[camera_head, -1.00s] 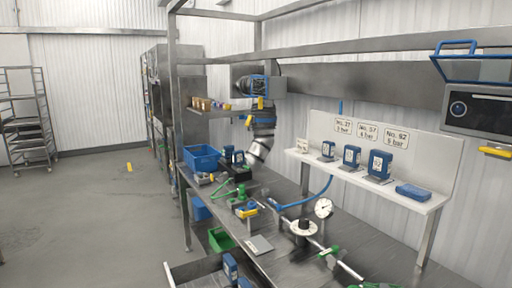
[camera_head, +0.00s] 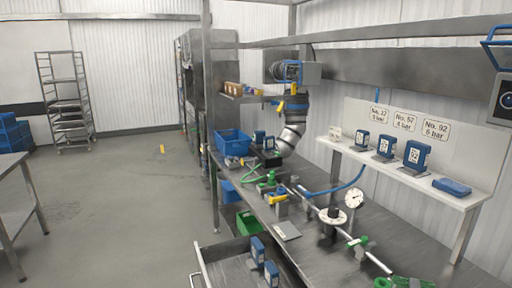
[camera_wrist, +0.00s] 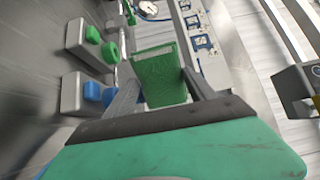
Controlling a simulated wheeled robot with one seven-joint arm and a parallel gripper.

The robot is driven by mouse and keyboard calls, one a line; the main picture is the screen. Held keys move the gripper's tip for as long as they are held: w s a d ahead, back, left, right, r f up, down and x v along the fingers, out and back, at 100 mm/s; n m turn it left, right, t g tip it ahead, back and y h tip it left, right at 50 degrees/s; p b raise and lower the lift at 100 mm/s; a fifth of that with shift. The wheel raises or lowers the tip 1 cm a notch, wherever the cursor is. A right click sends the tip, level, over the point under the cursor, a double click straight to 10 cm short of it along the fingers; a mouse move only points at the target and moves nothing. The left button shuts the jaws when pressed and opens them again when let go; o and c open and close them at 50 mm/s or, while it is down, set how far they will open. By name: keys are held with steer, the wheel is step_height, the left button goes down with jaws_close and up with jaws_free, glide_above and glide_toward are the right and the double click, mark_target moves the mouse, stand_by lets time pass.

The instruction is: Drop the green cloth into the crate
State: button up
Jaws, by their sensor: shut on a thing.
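My gripper (camera_wrist: 157,72) shows in the wrist view, with its two grey fingers on either side of the green cloth (camera_wrist: 160,82). The cloth is a flat, textured, roughly rectangular piece and is held between the fingers. My gripper and the held cloth cannot be made out in the head view. In the head view, a blue crate (camera_head: 232,144) stands on the far left end of the bench. A green bin (camera_head: 249,224) and a blue bin (camera_head: 230,191) sit lower, at the bench's left side.
The steel bench (camera_head: 318,262) carries a pipe with a dial gauge (camera_head: 354,199) and green and blue fittings. A white shelf (camera_head: 465,203) with blue devices stands behind. An open drawer (camera_head: 222,268) juts out in front.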

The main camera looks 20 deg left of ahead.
steer(key=shift+s+d+r+p, duration=0.1)
steer(key=shift+s+p, duration=0.05)
steer(key=shift+p, duration=0.6)
steer(key=shift+s+r, duration=0.65)
steer(key=shift+s, duration=0.35)
steer(key=shift+s+r, duration=0.6)
steer(key=shift+s, duration=0.4)
